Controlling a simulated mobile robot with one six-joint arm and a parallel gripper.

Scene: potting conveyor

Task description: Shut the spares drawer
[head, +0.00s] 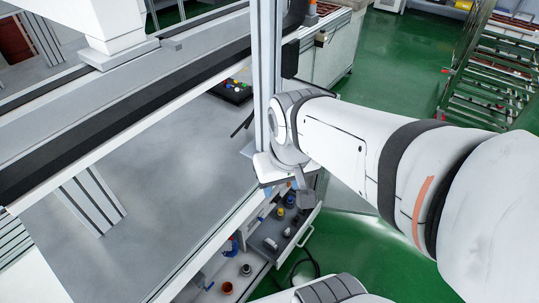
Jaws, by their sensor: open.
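The spares drawer (299,231) is pulled out from the cabinet below the work table, at the lower middle of the head view. Its grey tray holds several small parts in blue, yellow and grey. A handle (307,237) shows on its right-hand front. My gripper (305,197) is open and hangs near the drawer's far end, overlapping it in the picture. The fingertips are small and partly hidden by the wrist, so I cannot tell whether they touch the drawer.
A grey post (265,70) rises beside my wrist. The conveyor (130,95) runs at upper left. A dark cable (305,263) lies by the drawer.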

